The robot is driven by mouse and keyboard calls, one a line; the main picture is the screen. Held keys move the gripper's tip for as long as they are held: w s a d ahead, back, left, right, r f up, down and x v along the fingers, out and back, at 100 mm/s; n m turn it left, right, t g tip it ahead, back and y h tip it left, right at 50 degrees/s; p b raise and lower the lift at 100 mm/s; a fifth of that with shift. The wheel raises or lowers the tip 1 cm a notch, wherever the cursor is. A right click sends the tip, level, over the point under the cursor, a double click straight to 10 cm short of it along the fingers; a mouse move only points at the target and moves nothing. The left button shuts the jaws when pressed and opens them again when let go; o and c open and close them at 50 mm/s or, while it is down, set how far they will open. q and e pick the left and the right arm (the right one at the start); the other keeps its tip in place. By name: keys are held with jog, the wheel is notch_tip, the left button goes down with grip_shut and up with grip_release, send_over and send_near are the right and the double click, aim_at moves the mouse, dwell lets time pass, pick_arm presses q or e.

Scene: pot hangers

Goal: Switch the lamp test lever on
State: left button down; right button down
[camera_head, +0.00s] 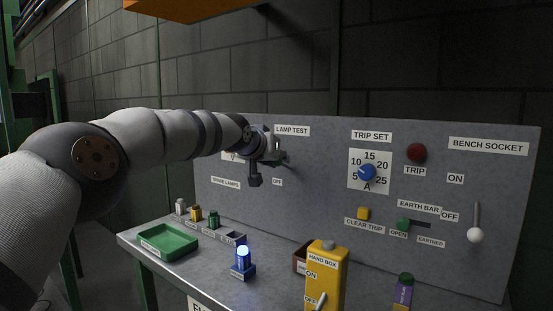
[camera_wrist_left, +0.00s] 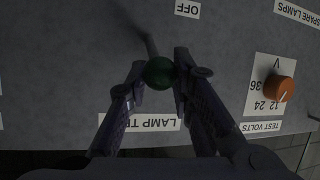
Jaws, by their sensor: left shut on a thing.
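The lamp test lever (camera_wrist_left: 159,73) has a green ball knob and a thin dark stem. It is on the grey panel, between the "OFF" label (camera_wrist_left: 187,9) and the "LAMP TEST" label (camera_wrist_left: 152,123), which look upside down in the left wrist view. My left gripper (camera_wrist_left: 159,71) is shut on the knob, with a finger on each side. In the head view my left gripper (camera_head: 282,158) is at the panel, below the "LAMP TEST" label (camera_head: 292,131) and above "OFF" (camera_head: 277,182), and mostly hides the lever. My right gripper is not in view.
An orange test volts knob (camera_wrist_left: 280,89) is beside the lever. A blue trip dial (camera_head: 367,172) and a white-knobbed lever (camera_head: 475,234) are farther right. The bench below holds a green tray (camera_head: 168,239), a lit blue lamp (camera_head: 243,259) and a yellow hand box (camera_head: 327,277).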

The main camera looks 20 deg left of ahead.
pick_arm(q)
jog(key=c, duration=1.8)
grip_release()
jog(key=shift+d+r, duration=0.1)
jog(key=shift+r, duration=0.15)
jog(key=o, duration=0.4)
jog(key=shift+f, duration=0.15)
jog(key=d+v, duration=0.1)
jog(key=v, duration=0.6)
jog(key=shift+s+a, duration=0.2)
jog(key=shift+a, duration=0.3)
